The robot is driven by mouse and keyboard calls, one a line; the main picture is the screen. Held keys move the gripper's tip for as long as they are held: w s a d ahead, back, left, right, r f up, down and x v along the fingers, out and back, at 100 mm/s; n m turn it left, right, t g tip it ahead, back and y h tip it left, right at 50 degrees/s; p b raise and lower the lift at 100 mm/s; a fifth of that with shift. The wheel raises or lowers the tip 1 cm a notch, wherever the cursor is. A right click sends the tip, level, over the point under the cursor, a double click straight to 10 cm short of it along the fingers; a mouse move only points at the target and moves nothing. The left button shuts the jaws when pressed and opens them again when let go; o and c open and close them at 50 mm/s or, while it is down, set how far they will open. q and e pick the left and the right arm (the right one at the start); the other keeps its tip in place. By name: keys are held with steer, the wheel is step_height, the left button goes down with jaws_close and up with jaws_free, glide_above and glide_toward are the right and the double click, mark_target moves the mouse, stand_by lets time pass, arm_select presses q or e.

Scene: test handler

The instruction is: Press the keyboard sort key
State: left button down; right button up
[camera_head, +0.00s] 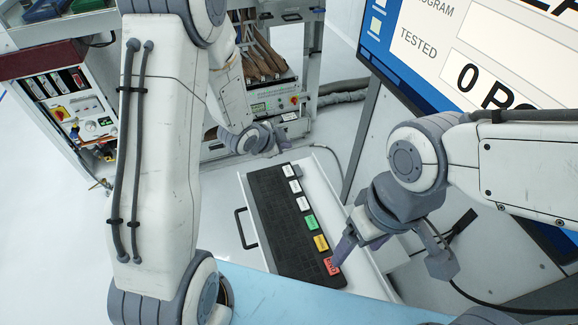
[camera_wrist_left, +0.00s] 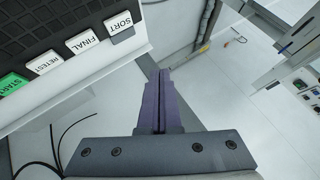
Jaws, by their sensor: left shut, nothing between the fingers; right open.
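The black keyboard (camera_head: 283,228) lies on a white pull-out tray with a row of coloured and white keys along its right side. In the left wrist view, the white SORT key (camera_wrist_left: 119,22) is at the row's end, beside FINAL, RETEST and green START. It is the farthest white key in the head view (camera_head: 287,170). My left gripper (camera_head: 284,143) is shut and empty, just beyond the keyboard's far end. Its purple fingers (camera_wrist_left: 160,80) appear beside the SORT key, apart from it in the picture. My right gripper (camera_head: 390,262) is open, at the keyboard's near right, one finger close to the red key (camera_head: 332,266).
The white tray (camera_head: 335,205) has a dark handle (camera_head: 245,228) on its left. A large monitor (camera_head: 480,50) stands at the right. An equipment rack (camera_head: 270,105) stands behind, and an instrument cabinet (camera_head: 75,100) at the left. A light-blue surface (camera_head: 290,300) is in front.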

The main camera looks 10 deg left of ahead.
arm_select(q)
steer(key=shift+w+a, duration=0.1)
steer(key=shift+w, duration=0.05)
steer(key=shift+f, duration=0.1)
steer(key=b, duration=0.6)
glide_above(285, 173)
step_height(285, 173, down, 8)
steer(key=shift+w+r, duration=0.1)
steer(key=shift+r, duration=0.15)
steer(key=shift+f+b, duration=0.6)
steer(key=shift+b, duration=0.1)
steer(key=shift+f, duration=0.1)
stand_by(1.0)
steer(key=shift+f+b, duration=0.3)
steer(key=shift+b, duration=0.15)
steer(key=shift+f+b, duration=0.4)
stand_by(0.5)
steer(key=shift+r, duration=0.15)
steer(key=shift+r+p, duration=0.65)
